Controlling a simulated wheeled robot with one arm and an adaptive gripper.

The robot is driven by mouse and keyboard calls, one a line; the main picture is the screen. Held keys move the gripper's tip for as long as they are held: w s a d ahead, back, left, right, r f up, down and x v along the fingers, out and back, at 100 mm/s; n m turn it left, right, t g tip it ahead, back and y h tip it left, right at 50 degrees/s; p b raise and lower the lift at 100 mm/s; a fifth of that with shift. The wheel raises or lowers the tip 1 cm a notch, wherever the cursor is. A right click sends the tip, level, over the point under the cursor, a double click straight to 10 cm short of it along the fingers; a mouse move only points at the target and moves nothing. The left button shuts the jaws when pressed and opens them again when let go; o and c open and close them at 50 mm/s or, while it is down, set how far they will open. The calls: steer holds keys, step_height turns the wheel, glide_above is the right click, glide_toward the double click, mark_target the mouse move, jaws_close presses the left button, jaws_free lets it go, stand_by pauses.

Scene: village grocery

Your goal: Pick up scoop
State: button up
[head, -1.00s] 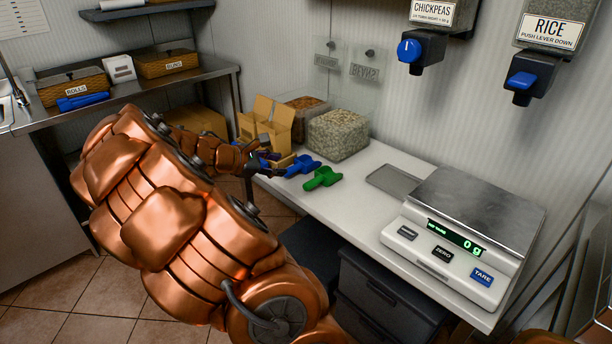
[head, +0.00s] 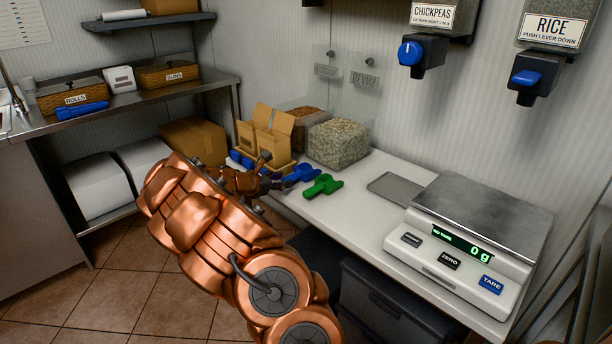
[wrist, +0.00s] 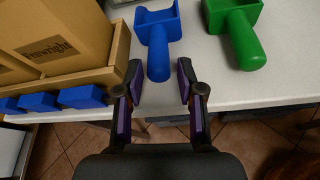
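A blue scoop (head: 299,173) and a green scoop (head: 323,186) lie side by side on the white counter. In the wrist view the blue scoop (wrist: 157,40) lies straight ahead with its handle toward me, and the green scoop (wrist: 238,30) is to its right. My gripper (wrist: 159,82) is open, its fingertips spread to either side of the blue scoop's handle end without visible contact. In the head view my gripper is at the counter's front edge beside the blue scoop, its fingers hard to make out.
A wooden tray (wrist: 75,83) with cardboard boxes (head: 266,128) stands left of the blue scoop, with blue blocks along its front. Behind are clear bins of chickpeas (head: 339,143) and brown food. A scale (head: 466,250) and a grey tray (head: 394,187) are to the right.

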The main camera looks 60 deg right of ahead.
mark_target(300, 175)
steer(key=shift+x, duration=2.25)
steer(key=shift+w, duration=0.1)
jaws_close()
